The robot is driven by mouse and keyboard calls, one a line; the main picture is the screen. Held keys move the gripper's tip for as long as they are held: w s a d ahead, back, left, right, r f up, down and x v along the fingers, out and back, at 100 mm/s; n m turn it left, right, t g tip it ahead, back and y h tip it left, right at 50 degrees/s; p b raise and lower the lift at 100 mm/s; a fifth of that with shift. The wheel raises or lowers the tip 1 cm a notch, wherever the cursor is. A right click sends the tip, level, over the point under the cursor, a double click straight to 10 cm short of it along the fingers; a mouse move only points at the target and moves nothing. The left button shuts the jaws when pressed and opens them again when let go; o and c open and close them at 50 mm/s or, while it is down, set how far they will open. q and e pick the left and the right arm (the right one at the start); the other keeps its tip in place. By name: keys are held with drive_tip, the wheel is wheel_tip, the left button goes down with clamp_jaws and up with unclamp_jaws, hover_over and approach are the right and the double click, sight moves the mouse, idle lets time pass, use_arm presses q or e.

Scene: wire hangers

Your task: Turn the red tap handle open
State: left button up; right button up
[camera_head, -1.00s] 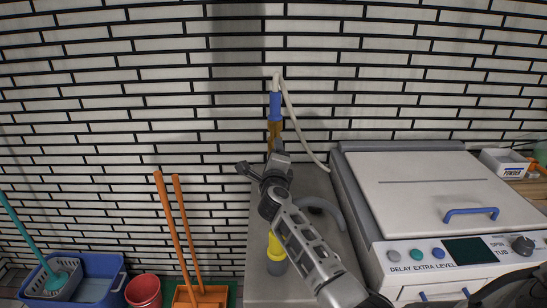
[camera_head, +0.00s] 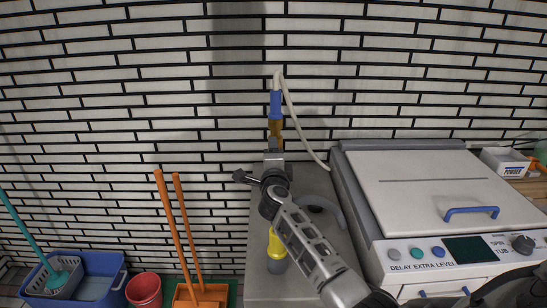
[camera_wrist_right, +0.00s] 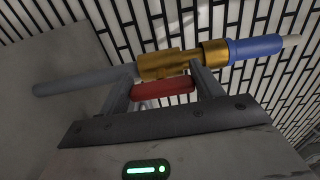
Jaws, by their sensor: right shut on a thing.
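The brass tap (camera_wrist_right: 170,64) has a grey pipe on its left and a blue hose connector (camera_wrist_right: 255,47) on its right in the right wrist view. Its red handle (camera_wrist_right: 163,87) lies across between the two fingers of my right gripper (camera_wrist_right: 160,84), which is shut on it. In the head view the brass tap body (camera_head: 275,128) and blue connector (camera_head: 276,104) stand against the tiled wall. My right gripper (camera_head: 273,154) is just below them and hides the handle there. My left gripper is not in view.
A white hose (camera_head: 293,118) loops down from the connector. A washing machine (camera_head: 425,185) stands right of the grey counter (camera_head: 263,290). A yellow-and-grey object (camera_head: 275,253) is partly behind my arm. Orange-handled tools, a red bucket (camera_head: 144,291) and a blue tub are at left.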

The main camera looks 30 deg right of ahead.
drive_tip(key=shift+f, duration=0.1)
drive_tip(key=o, duration=1)
drive_tip(key=v, duration=1.6)
drive_tip(key=shift+s+d, duration=0.1)
